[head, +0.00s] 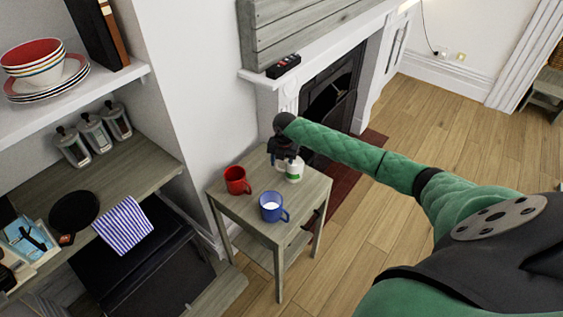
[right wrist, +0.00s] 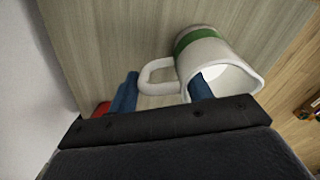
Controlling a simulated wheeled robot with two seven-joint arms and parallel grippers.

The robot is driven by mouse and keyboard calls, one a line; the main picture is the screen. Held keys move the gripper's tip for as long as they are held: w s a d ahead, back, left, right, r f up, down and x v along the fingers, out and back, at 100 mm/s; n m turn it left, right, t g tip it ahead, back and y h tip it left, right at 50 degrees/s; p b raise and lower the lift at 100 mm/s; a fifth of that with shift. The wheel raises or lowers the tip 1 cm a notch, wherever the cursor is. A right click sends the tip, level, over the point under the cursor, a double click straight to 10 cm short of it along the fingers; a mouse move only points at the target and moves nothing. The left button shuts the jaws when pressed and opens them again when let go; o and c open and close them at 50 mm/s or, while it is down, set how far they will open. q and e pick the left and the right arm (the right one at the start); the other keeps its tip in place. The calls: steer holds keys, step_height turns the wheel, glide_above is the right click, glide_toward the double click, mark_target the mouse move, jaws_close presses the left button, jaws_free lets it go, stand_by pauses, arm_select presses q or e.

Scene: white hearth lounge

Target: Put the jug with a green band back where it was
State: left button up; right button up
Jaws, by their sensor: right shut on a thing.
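The white jug with a green band (head: 294,171) is at the back right part of the small wooden side table (head: 253,222). It also shows in the right wrist view (right wrist: 206,52), mouth toward the camera. My right gripper (head: 284,152) is shut on the jug at its handle side. In the right wrist view one blue finger lies outside the handle and the other reaches into the jug's mouth. I cannot tell whether the jug's base touches the tabletop. My left gripper is not in view.
A red mug (head: 236,180) and a blue mug (head: 272,207) with white contents stand on the table, left and in front of the jug. A fireplace (head: 330,95) stands behind. Shelves with bowls (head: 33,58) and canisters (head: 93,134) are at left.

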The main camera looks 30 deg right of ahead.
steer(key=shift+f, duration=0.1)
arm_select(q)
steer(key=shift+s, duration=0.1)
arm_select(e)
steer(key=o, duration=1.3)
steer(key=shift+o, duration=0.2)
steer(key=shift+r, duration=0.45)
steer(key=r+b, duration=0.1)
steer(key=r, duration=0.2)
steer(key=r+b, duration=0.1)
steer(key=r, duration=0.2)
steer(key=r+b, duration=0.1)
steer(key=r, duration=0.2)
steer(key=shift+s+d+r, duration=0.2)
steer(key=shift+d+r, duration=0.1)
steer(key=shift+r, duration=0.1)
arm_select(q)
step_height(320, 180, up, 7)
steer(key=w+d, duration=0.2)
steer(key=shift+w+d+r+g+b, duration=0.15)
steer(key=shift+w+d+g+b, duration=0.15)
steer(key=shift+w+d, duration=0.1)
arm_select(e)
steer(key=shift+s+r, duration=0.1)
steer(key=shift+r, duration=0.65)
steer(key=shift+f, duration=0.1)
